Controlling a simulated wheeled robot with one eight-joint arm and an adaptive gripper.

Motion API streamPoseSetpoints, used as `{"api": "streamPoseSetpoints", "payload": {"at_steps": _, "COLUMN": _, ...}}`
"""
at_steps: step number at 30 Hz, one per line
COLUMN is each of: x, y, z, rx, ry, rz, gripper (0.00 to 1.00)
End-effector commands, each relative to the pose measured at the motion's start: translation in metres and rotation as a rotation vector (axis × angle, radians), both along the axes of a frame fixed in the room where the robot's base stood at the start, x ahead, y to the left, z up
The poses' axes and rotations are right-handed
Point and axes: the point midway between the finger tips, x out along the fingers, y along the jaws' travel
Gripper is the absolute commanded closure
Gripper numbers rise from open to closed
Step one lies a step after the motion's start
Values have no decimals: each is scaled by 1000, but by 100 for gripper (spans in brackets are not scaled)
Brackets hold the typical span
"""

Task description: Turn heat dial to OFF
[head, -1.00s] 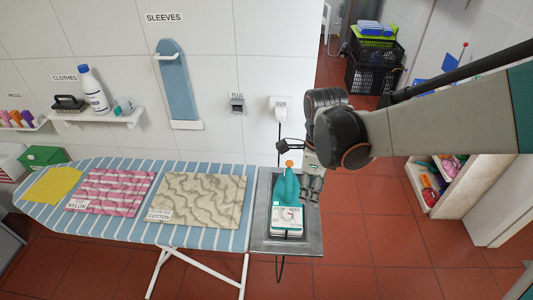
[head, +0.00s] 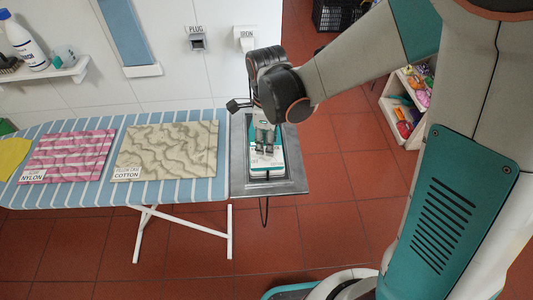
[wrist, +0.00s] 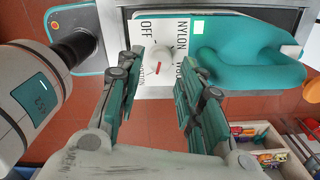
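The teal and white iron (head: 274,160) rests on the metal plate at the right end of the ironing board. In the wrist view, the teal iron handle (wrist: 245,55) lies to the right of its white label panel. The round white heat dial (wrist: 160,58) carries a red mark, which points down the picture, away from the word OFF. Words OFF, NYLON and COTTON show around it. My gripper (wrist: 162,72) is open, one finger on each side of the dial in the picture. Contact cannot be told. In the head view, my gripper (head: 264,140) hides part of the iron.
The metal plate (head: 297,182) surrounds the iron. Cotton cloth (head: 168,150) and pink nylon cloth (head: 68,155) lie on the striped board to the left. The wall with a plug socket (head: 197,42) is behind. Red tiled floor is open in front and right.

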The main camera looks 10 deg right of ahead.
Motion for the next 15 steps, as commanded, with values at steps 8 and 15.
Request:
{"api": "streamPoseSetpoints", "payload": {"at_steps": 8, "x": 0, "y": 0, "z": -36, "rx": 0, "ry": 0, "rz": 0, "gripper": 65}}
{"api": "streamPoseSetpoints", "payload": {"at_steps": 15, "x": 0, "y": 0, "z": -41, "rx": 0, "ry": 0, "rz": 0, "gripper": 65}}
